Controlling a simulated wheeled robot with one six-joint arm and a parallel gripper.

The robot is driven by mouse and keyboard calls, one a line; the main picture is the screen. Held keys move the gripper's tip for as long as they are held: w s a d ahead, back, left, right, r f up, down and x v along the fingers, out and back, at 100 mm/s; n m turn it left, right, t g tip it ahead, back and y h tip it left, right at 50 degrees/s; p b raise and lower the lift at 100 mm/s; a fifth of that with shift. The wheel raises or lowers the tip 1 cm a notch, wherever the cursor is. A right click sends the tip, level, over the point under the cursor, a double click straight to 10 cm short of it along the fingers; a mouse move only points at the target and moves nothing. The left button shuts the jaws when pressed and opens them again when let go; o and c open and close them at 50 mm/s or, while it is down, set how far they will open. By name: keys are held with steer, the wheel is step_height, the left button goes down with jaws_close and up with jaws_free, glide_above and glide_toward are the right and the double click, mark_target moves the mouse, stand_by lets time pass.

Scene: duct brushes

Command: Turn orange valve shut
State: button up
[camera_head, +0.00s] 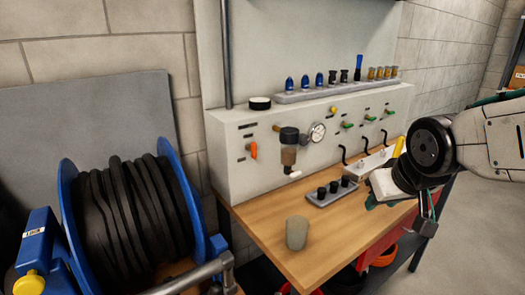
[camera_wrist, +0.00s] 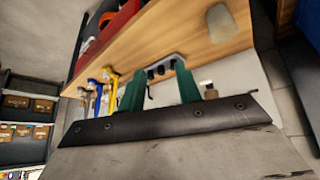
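The orange valve handle (camera_head: 253,150) is on the left part of the light grey panel (camera_head: 225,165), left of a brown filter bowl (camera_head: 288,157). The handle hangs roughly downward. My gripper (camera_head: 373,203) is above the right part of the workbench, well to the right of the orange valve and apart from it. In the wrist view its two green fingers (camera_wrist: 160,78) stand apart with nothing held between them. The orange valve cannot be made out in the wrist view.
A round gauge (camera_head: 317,132) and several green-handled valves (camera_head: 348,124) are on the panel. A grey cup (camera_head: 297,232) and a tray of black fittings (camera_head: 332,195) stand on the wooden bench (camera_head: 262,226). A blue hose reel (camera_head: 70,200) stands at left.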

steer(key=w+a+f+n+t+y, duration=0.1)
steer(key=w+a+t, duration=0.25)
steer(key=w, duration=0.35)
steer(key=w+a+n+t+y, duration=0.1)
steer(key=w+a+t+y, duration=0.1)
steer(key=w+a, duration=0.4)
steer(key=n+t+y, duration=0.3)
steer(key=n+y, duration=0.1)
steer(key=y, duration=0.3)
glide_toward(256, 150)
steer(key=w, duration=0.1)
steer(key=x, duration=0.7)
steer(key=shift+w+a, duration=0.1)
steer(key=shift+a, duration=0.4)
jaws_close()
